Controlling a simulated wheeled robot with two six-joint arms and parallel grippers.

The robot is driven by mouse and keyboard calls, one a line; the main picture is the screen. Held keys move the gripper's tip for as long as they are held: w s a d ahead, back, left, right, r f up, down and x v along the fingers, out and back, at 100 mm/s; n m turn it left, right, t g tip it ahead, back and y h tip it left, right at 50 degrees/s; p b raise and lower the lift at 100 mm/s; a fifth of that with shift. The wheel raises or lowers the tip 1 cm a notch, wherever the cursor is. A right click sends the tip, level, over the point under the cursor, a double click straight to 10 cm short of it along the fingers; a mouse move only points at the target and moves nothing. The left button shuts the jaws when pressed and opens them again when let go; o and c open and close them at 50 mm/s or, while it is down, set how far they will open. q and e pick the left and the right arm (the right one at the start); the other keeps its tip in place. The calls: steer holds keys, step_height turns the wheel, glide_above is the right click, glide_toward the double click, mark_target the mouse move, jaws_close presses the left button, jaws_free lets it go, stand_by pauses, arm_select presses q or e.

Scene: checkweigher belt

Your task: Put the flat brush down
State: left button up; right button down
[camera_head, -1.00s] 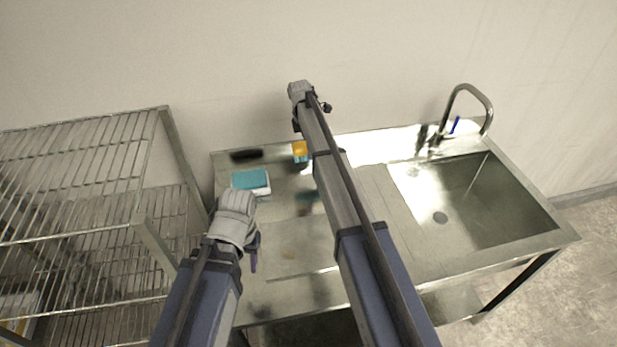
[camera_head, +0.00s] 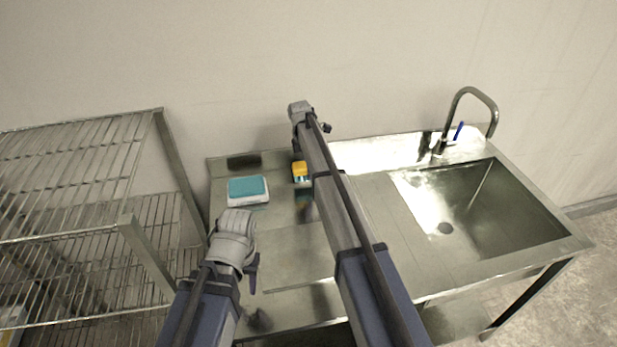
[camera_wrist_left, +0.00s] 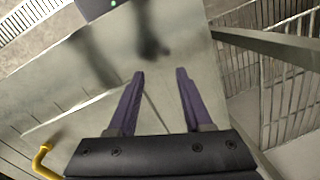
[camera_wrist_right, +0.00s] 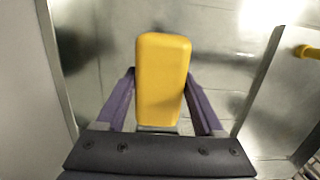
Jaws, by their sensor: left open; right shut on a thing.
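The flat brush (camera_head: 300,168) shows a yellow top and a teal lower part in the head view, just left of my right arm. In the right wrist view its yellow body (camera_wrist_right: 162,82) stands between the purple fingers of my right gripper (camera_wrist_right: 160,95), which is shut on it. It is above the steel counter (camera_head: 285,255), with a coloured reflection below it; a small gap seems to remain. My right fingers are mostly hidden in the head view. My left gripper (camera_head: 250,274) is open and empty above the counter's left front part; its spread fingers (camera_wrist_left: 160,85) show in the left wrist view.
A teal-topped white block (camera_head: 248,189) lies left of the brush. A dark patch (camera_head: 243,161) is at the back edge. The sink (camera_head: 480,210) and tap (camera_head: 468,92) are at right. A wire rack (camera_head: 80,200) stands close on the left. The counter's middle is clear.

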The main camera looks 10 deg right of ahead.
mark_target(305, 165)
arm_select(q)
step_height(305, 165, down, 4)
steer(key=b, duration=0.3)
steer(key=shift+r, duration=0.15)
arm_select(e)
step_height(305, 165, down, 4)
steer(key=shift+r, duration=0.15)
arm_select(q)
steer(key=shift+r, duration=0.1)
arm_select(e)
steer(key=shift+r, duration=0.15)
jaws_free()
steer(key=r+p, duration=0.4)
steer(key=a+r+p, duration=0.1)
steer(key=r+p, duration=0.7)
steer(key=shift+a, duration=0.2)
arm_select(q)
step_height(305, 165, up, 12)
